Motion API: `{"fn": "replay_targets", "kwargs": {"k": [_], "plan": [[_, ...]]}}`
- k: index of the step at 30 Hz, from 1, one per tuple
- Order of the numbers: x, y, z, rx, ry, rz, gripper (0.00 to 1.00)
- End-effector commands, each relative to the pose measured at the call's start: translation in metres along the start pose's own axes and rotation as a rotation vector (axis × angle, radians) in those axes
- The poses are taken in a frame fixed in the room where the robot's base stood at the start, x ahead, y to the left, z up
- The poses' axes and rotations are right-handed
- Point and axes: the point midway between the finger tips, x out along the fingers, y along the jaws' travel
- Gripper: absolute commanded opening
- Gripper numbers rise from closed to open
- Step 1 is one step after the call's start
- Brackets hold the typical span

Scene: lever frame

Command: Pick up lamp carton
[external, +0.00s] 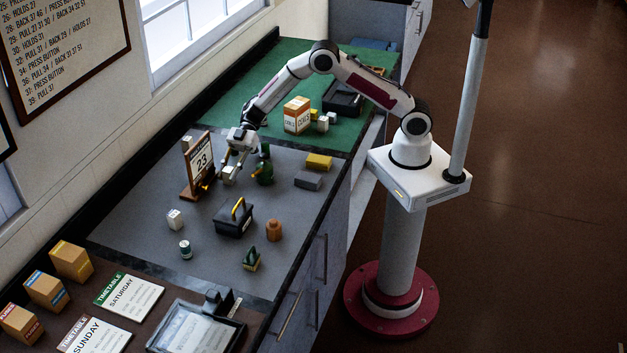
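I cannot read a label that marks out the lamp carton for certain. Several small tan cartons stand at the lower left: one with a red label (20,325), one with a blue label (46,291) and one with a yellowish label (71,262). A larger orange and white carton (297,115) stands on the green mat, its lettering too small to read. My gripper (231,164) is low over the grey mat, far from the tan cartons, close to a small white block (229,176). Whether it touches or holds that block is unclear, and its fingers are too small to judge.
A wooden stand with a "23" card (201,160) is just left of my gripper, and a green bottle-like object (264,167) just right. A dark box with a yellow handle (233,218) stands nearer the camera. Timetable cards (129,296) lie beside the tan cartons.

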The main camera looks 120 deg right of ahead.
Motion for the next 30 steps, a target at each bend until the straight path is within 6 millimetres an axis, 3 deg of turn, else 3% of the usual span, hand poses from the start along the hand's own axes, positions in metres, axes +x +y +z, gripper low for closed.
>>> {"fn": "replay_targets", "kwargs": {"k": [16, 30], "plan": [[-0.003, 0.0, -0.008, -0.002, 0.001, 0.0, 0.11], [-0.027, 0.001, -0.065, -0.003, 0.001, 0.001, 0.11]]}}
